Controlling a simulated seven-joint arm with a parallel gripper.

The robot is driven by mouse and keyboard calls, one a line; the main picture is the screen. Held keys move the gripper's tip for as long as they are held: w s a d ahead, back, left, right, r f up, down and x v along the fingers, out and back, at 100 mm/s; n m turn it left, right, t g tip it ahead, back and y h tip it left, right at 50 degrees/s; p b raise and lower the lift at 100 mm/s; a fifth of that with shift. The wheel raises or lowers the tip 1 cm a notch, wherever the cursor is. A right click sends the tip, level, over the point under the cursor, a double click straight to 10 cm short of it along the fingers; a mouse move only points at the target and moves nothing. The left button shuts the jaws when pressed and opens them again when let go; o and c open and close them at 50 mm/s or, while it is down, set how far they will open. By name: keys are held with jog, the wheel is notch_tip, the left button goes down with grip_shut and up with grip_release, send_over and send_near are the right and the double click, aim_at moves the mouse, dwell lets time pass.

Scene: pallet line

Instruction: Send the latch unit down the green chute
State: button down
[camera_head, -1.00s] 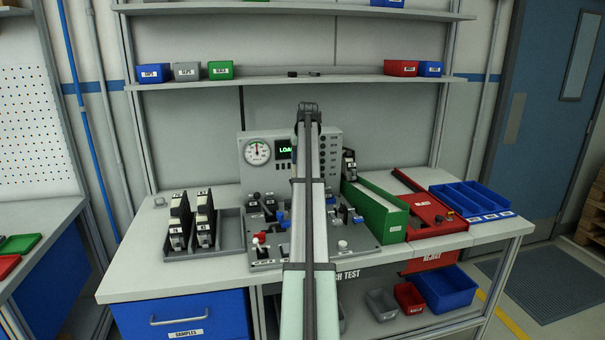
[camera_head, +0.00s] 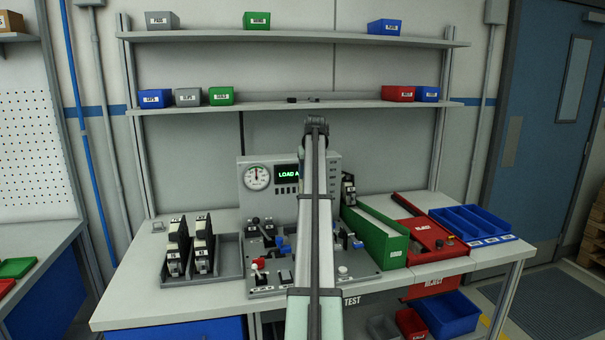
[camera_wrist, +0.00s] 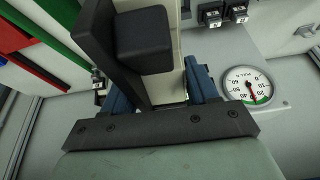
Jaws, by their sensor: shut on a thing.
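My gripper (camera_wrist: 160,88) is shut on the latch unit (camera_wrist: 140,42), a black and cream piece with a blocky black part, seen close up in the wrist view. In the head view my arm hides the gripper and the held unit. The green chute (camera_head: 377,235) stands on the bench right of my arm, and a green strip of it (camera_wrist: 62,24) shows at upper left in the wrist view. Through the wrist view, the gripper is apart from the chute, between it and the round gauge (camera_wrist: 249,86).
A grey tray (camera_head: 229,257) at left holds two black units. A test panel (camera_head: 252,200) with a screen and a fixture (camera_head: 275,288) with levers stand mid-bench. The red reject box (camera_head: 428,235) and blue bins (camera_head: 470,220) lie right. A dark labelled piece (camera_head: 348,188) is behind the chute.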

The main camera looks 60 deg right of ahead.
jog(key=s+d+r+m+g, duration=0.1)
jog(key=s+d+r, duration=0.1)
jog(key=s+d, duration=0.8)
jog(key=s+d+r+m, duration=0.1)
jog(key=s+d, duration=0.7)
jog(key=s, duration=0.5)
notch_tip(320, 180, down, 12)
jog(key=a+n+y, duration=0.1)
jog(key=n, duration=0.1)
jog(key=shift+w+a, duration=0.25)
jog(key=shift+a, duration=0.1)
dwell(0.4)
